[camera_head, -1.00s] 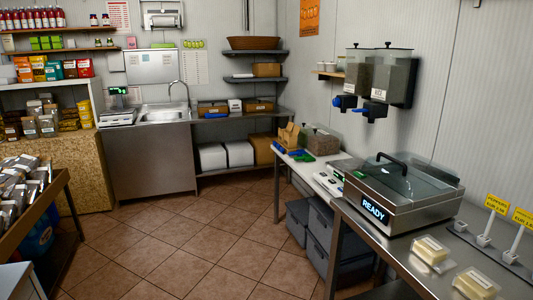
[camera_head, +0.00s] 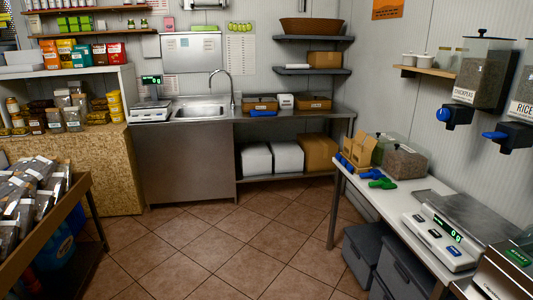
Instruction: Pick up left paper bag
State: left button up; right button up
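Tan, paper-like upright items (camera_head: 361,149) stand close together at the far end of the white side table (camera_head: 408,204). They look like small open paper bags or a box; at this size I cannot tell how many there are or which is the left one. Blue pieces (camera_head: 345,162) lie at their front left, and a green object (camera_head: 382,184) lies in front of them. A clear bin with grainy contents (camera_head: 402,160) stands just to their right. Neither of my grippers is in view.
A scale (camera_head: 440,237) stands on the near part of the side table. Grey crates (camera_head: 365,255) sit under it. A rack of dark packages (camera_head: 35,190) stands at the left. The tiled floor (camera_head: 235,250) between is clear. A steel sink counter (camera_head: 186,165) is at the back.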

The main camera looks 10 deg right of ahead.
aim_at(348, 144)
jog(key=i+z, duration=0.2)
jog(key=i, duration=0.75)
jog(key=i+j+z, duration=0.15)
jog(key=i, duration=0.85)
jog(key=i+l+z, duration=0.15)
jog(key=i+z, duration=0.65)
jog(key=i+j+z, duration=0.1)
jog(key=i+z, duration=0.3)
jog(key=i+j+z, duration=0.2)
jog(key=i+z, duration=0.2)
